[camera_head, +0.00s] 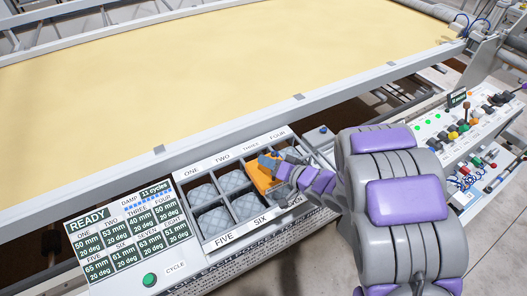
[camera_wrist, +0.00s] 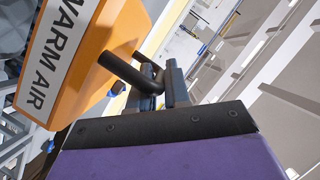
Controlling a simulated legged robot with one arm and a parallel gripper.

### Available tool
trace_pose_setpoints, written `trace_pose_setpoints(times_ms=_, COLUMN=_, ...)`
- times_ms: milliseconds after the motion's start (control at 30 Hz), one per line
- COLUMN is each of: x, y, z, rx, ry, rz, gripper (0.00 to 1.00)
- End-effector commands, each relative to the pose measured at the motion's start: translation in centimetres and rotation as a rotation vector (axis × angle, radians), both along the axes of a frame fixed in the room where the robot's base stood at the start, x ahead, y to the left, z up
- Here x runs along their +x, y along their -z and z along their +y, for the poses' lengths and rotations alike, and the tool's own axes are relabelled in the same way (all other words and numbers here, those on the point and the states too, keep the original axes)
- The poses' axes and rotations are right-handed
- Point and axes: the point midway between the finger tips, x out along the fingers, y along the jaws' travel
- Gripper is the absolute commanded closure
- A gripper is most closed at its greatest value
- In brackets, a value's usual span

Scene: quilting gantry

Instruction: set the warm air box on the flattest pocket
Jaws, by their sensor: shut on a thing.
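The orange warm air box (camera_head: 262,177) is over the upper row of the pocket tray (camera_head: 207,246), around pocket THREE; I cannot tell whether it touches down. In the wrist view the box (camera_wrist: 112,35) is tilted, with its WARM AIR label at left. My gripper (camera_wrist: 163,88) is shut on its dark handle (camera_wrist: 125,70). Grey quilted pads show in pockets ONE (camera_head: 203,194), TWO (camera_head: 232,181), FIVE (camera_head: 215,222) and SIX (camera_head: 245,207). The display (camera_head: 125,228) reads READY, with THREE lowest at 40 mm. My arm hides the right-hand lower pockets.
A green CYCLE button (camera_head: 149,280) is below the display. The large yellow quilt bed (camera_head: 230,70) lies behind a grey rail (camera_head: 200,137). A control panel with coloured knobs (camera_head: 463,127) stands at right, beyond my arm.

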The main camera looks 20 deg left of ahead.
Motion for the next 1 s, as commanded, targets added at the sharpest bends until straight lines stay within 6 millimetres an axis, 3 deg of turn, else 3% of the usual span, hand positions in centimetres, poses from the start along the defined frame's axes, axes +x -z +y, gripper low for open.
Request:
trace_pose_setpoints(times_ms=100, x=2.2, y=0.2, z=1.5, rx=0.005, ry=-0.005, rz=-0.005, gripper=1.00)
trace_pose_setpoints(times_ms=433, x=7.3, y=0.2, z=3.1, rx=0.017, ry=-0.003, rz=-0.005, gripper=1.00)
trace_pose_setpoints(times_ms=767, x=8.9, y=0.7, z=5.3, rx=0.005, ry=-0.002, rz=-0.005, gripper=1.00)
trace_pose_setpoints(times_ms=1000, x=9.0, y=4.1, z=5.0, rx=0.005, ry=-0.001, rz=0.000, gripper=1.00)
